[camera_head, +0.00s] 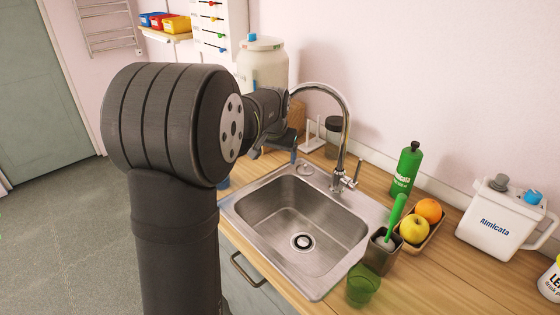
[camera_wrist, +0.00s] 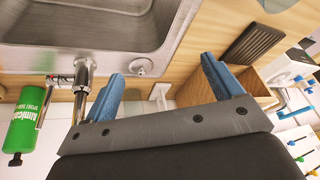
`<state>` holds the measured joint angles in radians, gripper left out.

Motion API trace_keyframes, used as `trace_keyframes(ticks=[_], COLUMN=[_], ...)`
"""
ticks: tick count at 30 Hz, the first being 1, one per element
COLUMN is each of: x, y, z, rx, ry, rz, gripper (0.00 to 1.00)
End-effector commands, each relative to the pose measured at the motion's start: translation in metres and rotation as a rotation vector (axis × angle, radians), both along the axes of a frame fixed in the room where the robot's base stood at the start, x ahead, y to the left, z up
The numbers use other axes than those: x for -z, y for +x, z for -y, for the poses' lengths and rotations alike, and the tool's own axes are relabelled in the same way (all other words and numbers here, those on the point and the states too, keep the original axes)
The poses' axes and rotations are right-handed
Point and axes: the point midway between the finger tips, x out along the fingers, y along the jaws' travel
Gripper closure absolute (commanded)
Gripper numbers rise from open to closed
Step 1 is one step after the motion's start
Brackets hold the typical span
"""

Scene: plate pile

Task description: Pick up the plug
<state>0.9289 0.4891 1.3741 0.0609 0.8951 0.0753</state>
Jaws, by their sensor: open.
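A small round metal plug (camera_head: 304,167) lies on the back left corner of the steel sink's rim (camera_head: 236,207). In the wrist view the plug (camera_wrist: 141,66) shows as a pale disc with a small knob, on the rim beside the tap base. My gripper (camera_wrist: 163,66) is open, with blue fingers and nothing between them. In that view the plug appears in the gap between the fingertips, nearer the left finger; how far above it I am is hard to tell. In the head view my gripper (camera_head: 274,152) is left of the plug, partly hidden by my arm.
The curved tap (camera_head: 345,120) rises right of the plug. A white rack (camera_head: 313,135) and a dark jar (camera_head: 333,136) stand behind. A green bottle (camera_head: 406,170), fruit tray (camera_head: 437,232) and brush holder (camera_head: 381,254) are right of the sink. The basin is empty around its drain (camera_head: 302,242).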

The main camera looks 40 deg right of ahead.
Motion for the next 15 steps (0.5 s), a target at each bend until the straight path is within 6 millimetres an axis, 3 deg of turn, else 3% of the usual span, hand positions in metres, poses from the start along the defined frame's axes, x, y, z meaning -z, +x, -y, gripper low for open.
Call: trace_keyframes(ticks=[1, 6, 10, 15], x=[0.012, 0.043, 0.063, 0.065], y=[-0.001, -0.005, -0.010, 0.007], z=[0.022, 0.078, 0.108, 0.128], rx=[0.025, 0.088, 0.123, 0.053], ry=[0.008, 0.022, 0.030, -0.036], rz=[-0.002, 0.002, 0.003, -0.048], gripper=[0.15, 0.15, 0.15, 0.15])
